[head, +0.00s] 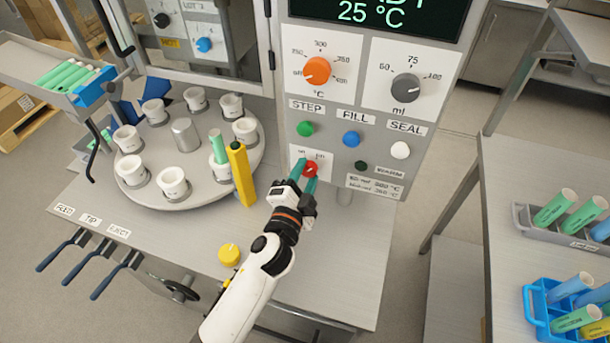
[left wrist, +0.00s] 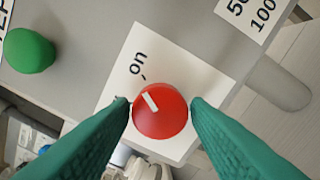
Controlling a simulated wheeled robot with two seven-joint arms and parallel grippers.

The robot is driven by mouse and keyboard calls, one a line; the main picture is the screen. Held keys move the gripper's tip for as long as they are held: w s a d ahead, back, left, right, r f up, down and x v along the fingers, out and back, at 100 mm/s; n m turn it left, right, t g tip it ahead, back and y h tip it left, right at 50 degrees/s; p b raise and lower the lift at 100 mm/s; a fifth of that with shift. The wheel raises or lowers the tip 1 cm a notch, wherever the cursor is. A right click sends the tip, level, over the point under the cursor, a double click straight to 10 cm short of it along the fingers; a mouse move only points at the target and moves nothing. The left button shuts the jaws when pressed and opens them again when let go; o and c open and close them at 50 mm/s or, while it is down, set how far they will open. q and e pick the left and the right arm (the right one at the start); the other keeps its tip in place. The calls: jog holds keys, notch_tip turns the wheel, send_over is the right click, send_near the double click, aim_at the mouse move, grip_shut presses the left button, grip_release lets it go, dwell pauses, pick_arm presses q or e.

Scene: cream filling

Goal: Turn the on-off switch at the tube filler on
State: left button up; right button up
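The on-off switch is a round red knob (head: 310,169) on a white plate low on the tube filler's front panel. In the left wrist view the red knob (left wrist: 160,115) fills the middle, and its white mark points up and left, roughly toward the tick by the "on" label (left wrist: 138,63). No "off" label can be read there. My left gripper (head: 309,172) has its green fingers on both sides of the knob, and the fingertips (left wrist: 160,104) appear to touch its edges. My right gripper is not in view.
A yellow post (head: 242,175) and a turntable (head: 205,193) with white cups stand left of my arm. Green, blue and white buttons (head: 400,150) sit above the switch. A yellow button (head: 229,254) lies near my forearm. Tube racks (head: 541,310) stand on the right table.

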pick_arm(q)
jog(key=shift+o, duration=1.2)
jog(key=shift+s+f, duration=0.1)
jog(key=shift+s, duration=0.1)
jog(key=b+v, duration=0.2)
jog(key=v, duration=0.9)
jog(key=shift+s+b, duration=0.3)
jog(key=shift+b, duration=0.05)
jog(key=shift+a, duration=0.15)
